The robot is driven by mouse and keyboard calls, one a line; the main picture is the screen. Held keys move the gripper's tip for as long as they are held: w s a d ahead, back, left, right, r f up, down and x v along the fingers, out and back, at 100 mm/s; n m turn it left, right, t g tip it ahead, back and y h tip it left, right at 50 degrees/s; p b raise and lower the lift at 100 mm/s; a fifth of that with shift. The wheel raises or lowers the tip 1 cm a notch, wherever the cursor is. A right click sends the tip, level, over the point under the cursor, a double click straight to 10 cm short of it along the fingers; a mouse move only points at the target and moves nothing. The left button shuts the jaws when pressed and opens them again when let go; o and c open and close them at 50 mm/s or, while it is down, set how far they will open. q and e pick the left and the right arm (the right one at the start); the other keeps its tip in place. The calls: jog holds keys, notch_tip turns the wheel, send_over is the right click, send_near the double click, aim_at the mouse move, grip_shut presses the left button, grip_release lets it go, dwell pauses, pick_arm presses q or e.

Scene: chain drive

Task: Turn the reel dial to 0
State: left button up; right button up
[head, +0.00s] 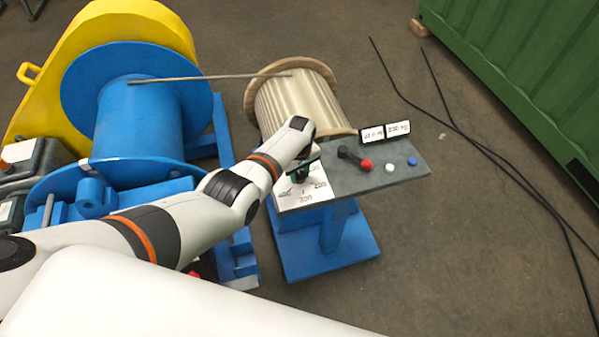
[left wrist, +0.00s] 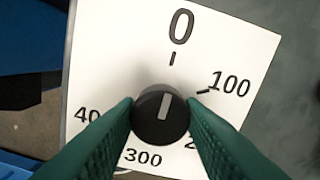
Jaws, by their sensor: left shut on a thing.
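The reel dial is a round black knob (left wrist: 160,115) with a white pointer line, on a white card (left wrist: 110,40) marked 0, 100, a partly covered 2.., 300 and 40... In the left wrist view the pointer line runs up toward the 0 tick and looks about lined up with it. My left gripper (left wrist: 160,112) is shut on the knob, one green finger on each side. In the head view my left gripper (head: 301,172) reaches down onto the white card (head: 290,202) at the panel's left end; it hides the knob there.
A wooden reel (head: 295,105) stands behind, a blue drum (head: 138,120) at left. Black cables lie on the floor at right.

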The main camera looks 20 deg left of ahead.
aim_at(300, 174)
pick_arm(q)
jog(key=shift+w+r, duration=0.1)
dwell(0.3)
jog(key=o, duration=1)
jog(key=shift+r, duration=0.45)
notch_tip(300, 174, up, 4)
jog(key=shift+r+p, duration=0.1)
jog(key=shift+p, duration=0.8)
notch_tip(300, 174, up, 7)
jog(key=shift+b, duration=0.35)
